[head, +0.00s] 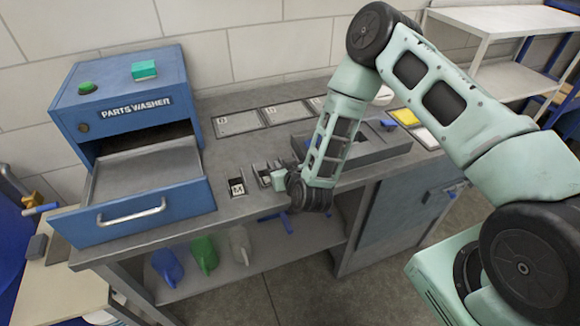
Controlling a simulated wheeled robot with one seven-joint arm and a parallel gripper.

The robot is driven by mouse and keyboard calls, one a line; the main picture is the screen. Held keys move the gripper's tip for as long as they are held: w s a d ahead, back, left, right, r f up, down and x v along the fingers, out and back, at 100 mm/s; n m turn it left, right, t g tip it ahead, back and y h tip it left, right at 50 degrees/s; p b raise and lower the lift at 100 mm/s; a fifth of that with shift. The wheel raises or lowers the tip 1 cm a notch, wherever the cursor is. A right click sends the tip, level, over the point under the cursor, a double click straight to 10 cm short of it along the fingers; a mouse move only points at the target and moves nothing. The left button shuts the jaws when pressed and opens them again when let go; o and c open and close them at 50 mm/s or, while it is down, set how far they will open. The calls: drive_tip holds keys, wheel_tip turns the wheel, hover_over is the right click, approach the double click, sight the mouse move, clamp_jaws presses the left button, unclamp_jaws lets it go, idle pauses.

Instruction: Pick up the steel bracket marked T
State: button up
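A steel bracket (237,187) with a plate marked M stands near the front edge of the bench, right of the open drawer. Another steel bracket (262,172) stands just to its right, close beside my gripper. I cannot read its mark, and no T is legible. My gripper (280,177) is low over the bench at this second bracket. Its fingers are small and partly hidden by the wrist, so I cannot tell whether they are open or touch the bracket.
A blue parts washer (125,105) with its drawer (150,170) pulled out stands at left. Flat marked trays (238,122) lie along the back of the bench (215,160). A grey recessed tray (375,155) lies behind my forearm. Coloured jugs (204,252) stand on the lower shelf.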

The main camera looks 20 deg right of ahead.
clamp_jaws()
drive_tip(key=shift+r, duration=0.15)
